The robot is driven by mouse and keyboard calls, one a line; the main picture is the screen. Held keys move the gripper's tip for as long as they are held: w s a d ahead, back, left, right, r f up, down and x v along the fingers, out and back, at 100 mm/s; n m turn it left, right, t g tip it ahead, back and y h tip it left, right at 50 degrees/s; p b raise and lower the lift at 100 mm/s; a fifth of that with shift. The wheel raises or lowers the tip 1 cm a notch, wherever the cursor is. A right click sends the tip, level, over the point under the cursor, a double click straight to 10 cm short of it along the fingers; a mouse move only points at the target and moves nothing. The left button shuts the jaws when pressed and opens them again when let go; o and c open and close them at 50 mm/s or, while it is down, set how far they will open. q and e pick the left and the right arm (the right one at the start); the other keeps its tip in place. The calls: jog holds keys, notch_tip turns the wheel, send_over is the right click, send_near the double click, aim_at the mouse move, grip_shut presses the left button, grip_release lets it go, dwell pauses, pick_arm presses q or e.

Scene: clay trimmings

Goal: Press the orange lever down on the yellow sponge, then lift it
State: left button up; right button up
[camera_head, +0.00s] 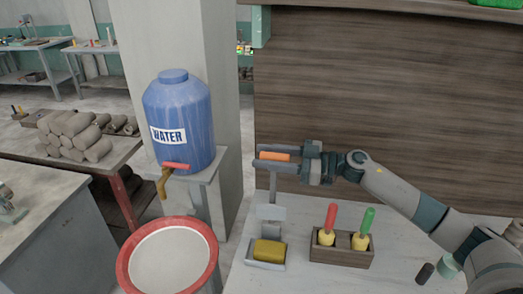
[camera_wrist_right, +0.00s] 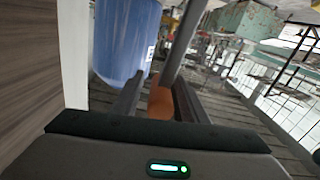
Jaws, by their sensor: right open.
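The orange lever (camera_head: 277,156) sits high on a grey stand (camera_head: 270,213), above the yellow sponge (camera_head: 269,250), which lies in a small grey tray (camera_head: 264,265). My right gripper (camera_head: 264,156) reaches in from the right at the lever's height. Its jaws are open, with the orange lever between the two fingers. In the right wrist view the orange lever (camera_wrist_right: 160,104) shows between the fingers of the gripper (camera_wrist_right: 158,92); contact cannot be told. The sponge is not in that view. My left gripper is not in view.
A wooden holder (camera_head: 341,256) with a red-handled and a green-handled tool stands right of the sponge. A blue water barrel (camera_head: 178,120) with a tap is to the left, above a red-rimmed basin (camera_head: 128,262). A dark small cylinder (camera_head: 425,273) stands at the front right.

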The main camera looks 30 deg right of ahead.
jog(key=shift+w+a, duration=0.45)
jog(key=shift+a, duration=0.15)
grip_shut()
